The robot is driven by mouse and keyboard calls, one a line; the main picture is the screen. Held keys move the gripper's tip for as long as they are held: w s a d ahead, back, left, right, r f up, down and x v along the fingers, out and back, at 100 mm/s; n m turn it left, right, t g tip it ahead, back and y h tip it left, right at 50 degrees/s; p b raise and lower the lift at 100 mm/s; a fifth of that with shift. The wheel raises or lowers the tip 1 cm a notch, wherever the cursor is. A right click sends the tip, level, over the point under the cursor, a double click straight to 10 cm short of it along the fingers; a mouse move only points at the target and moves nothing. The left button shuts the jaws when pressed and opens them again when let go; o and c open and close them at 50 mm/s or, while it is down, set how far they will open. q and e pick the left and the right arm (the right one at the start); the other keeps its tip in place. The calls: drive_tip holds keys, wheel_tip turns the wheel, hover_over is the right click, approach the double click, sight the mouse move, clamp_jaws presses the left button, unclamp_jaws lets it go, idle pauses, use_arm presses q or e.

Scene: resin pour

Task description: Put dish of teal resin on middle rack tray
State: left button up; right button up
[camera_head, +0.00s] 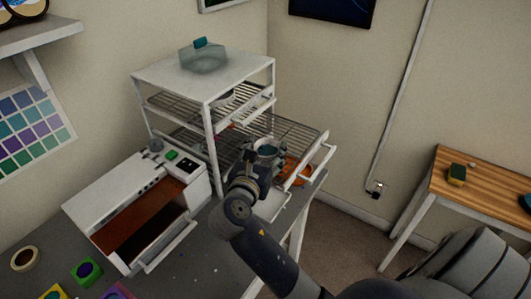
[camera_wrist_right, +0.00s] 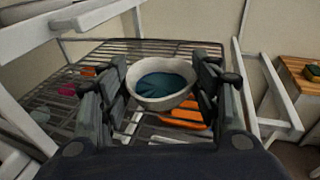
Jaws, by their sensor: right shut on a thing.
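The dish of teal resin (camera_head: 265,146) is a small pale round bowl with dark teal resin in it. My right gripper (camera_head: 258,158) is shut on it, with a finger on either side. In the right wrist view the dish (camera_wrist_right: 163,100) sits level between the fingers of the right gripper (camera_wrist_right: 162,84). The middle rack tray (camera_head: 308,135) is a wire tray pulled out of the white rack (camera_head: 209,140). The dish is over this tray, whose wires also show in the wrist view (camera_wrist_right: 165,46). I cannot tell whether the dish touches the wires. My left gripper is not in view.
An orange object (camera_head: 297,173) shows below the pulled-out tray. A clear container with a teal top (camera_head: 204,60) stands on the rack. A white machine with a brown-red opening (camera_head: 140,218) stands at the left. A wooden table (camera_head: 490,178) is at the right.

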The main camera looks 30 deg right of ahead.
drive_tip(key=shift+f, duration=0.1)
drive_tip(key=o, duration=1.1)
drive_tip(key=b+v, duration=0.2)
drive_tip(key=v, duration=1)
